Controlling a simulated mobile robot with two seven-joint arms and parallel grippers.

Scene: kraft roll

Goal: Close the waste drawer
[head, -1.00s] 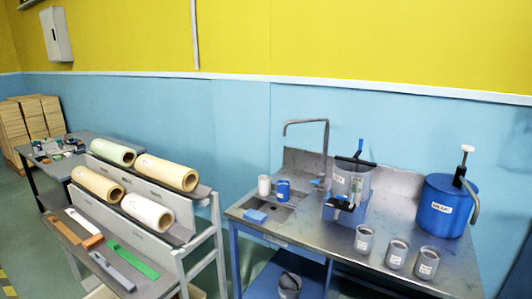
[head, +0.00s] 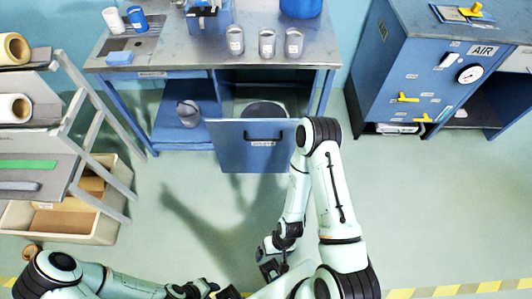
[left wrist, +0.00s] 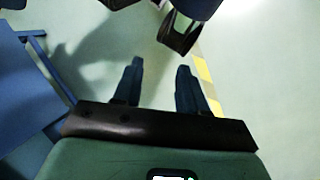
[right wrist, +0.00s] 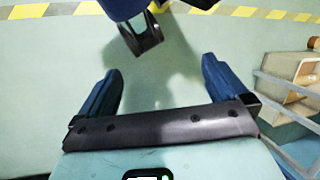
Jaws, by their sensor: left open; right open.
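The waste drawer (head: 252,147) is pulled out under the steel worktop in the head view. Its blue front has a black bar handle and a small label, and a dark round bin opening (head: 264,110) shows behind it. My right gripper (head: 270,269) is open and empty, low in the picture, well short of the drawer front and apart from it. Its spread fingers show over bare floor in the right wrist view (right wrist: 160,90). My left gripper (head: 208,292) is at the bottom edge, far from the drawer. The left wrist view shows its fingers (left wrist: 158,82) open and empty.
Several grey cups (head: 266,43) stand on the worktop (head: 190,52) above the drawer. A grey bucket (head: 188,113) sits on the lower shelf at left. The roll rack (head: 100,165) is at left, a blue air cabinet (head: 400,75) at right. Floor before the drawer is clear.

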